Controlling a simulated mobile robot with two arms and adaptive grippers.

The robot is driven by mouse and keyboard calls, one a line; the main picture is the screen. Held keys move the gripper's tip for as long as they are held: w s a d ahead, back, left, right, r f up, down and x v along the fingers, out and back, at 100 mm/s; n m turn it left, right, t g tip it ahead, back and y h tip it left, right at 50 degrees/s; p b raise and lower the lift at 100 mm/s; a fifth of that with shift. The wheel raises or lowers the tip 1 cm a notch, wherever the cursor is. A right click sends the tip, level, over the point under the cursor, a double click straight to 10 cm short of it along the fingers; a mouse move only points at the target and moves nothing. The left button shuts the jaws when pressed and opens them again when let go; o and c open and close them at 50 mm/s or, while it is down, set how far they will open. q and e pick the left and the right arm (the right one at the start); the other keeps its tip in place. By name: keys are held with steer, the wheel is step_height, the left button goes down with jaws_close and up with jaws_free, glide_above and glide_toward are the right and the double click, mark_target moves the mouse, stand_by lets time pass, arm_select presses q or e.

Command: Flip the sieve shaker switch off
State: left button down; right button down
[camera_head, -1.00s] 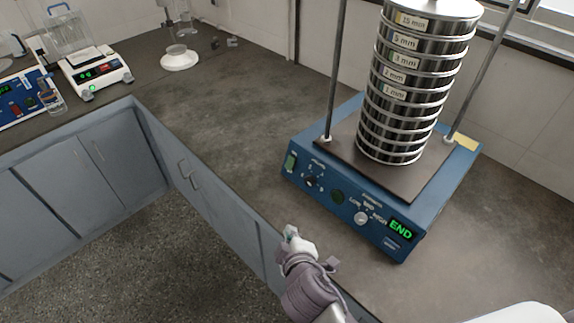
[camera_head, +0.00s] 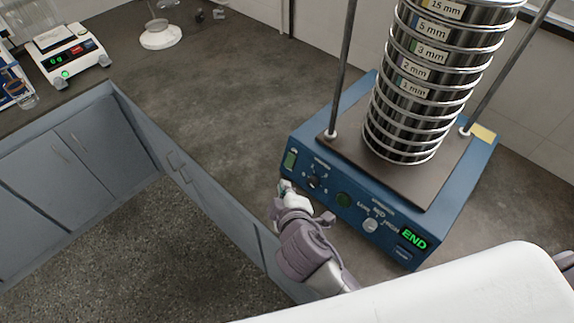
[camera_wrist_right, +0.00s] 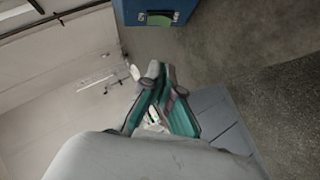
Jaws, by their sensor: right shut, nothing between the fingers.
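The blue sieve shaker (camera_head: 326,199) stands on the dark counter with a tall stack of metal sieves (camera_head: 423,95) on its top plate. Its green rocker switch (camera_head: 291,159) is at the left end of the front panel, and the display reads END. The switch also shows as a green patch at the top of the right wrist view (camera_wrist_right: 159,18). My right gripper (camera_head: 284,188) is just in front of and below the switch, with its fingers closed and empty. In the right wrist view the fingertips (camera_wrist_right: 158,68) appear apart from the switch. My left gripper is not in view.
A white scale (camera_head: 70,58) and a glass beaker (camera_head: 23,95) stand at the far left. A white round-based stand (camera_head: 160,36) is at the back. The counter left of the shaker is clear. A white body part of mine fills the lower right.

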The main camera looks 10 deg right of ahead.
steer(key=p, duration=0.2)
glide_toward(285, 162)
steer(key=w+a, duration=0.2)
steer(key=w, duration=0.2)
steer(key=shift+w+d+f, duration=0.3)
steer(key=shift+d+f, duration=0.15)
steer(key=shift+f, duration=0.1)
steer(key=shift+w+d+f, duration=0.3)
steer(key=shift+d+f, duration=0.1)
steer(key=shift+f, duration=0.1)
steer(key=shift+w+d+f, duration=0.1)
steer(key=shift+d+f, duration=0.2)
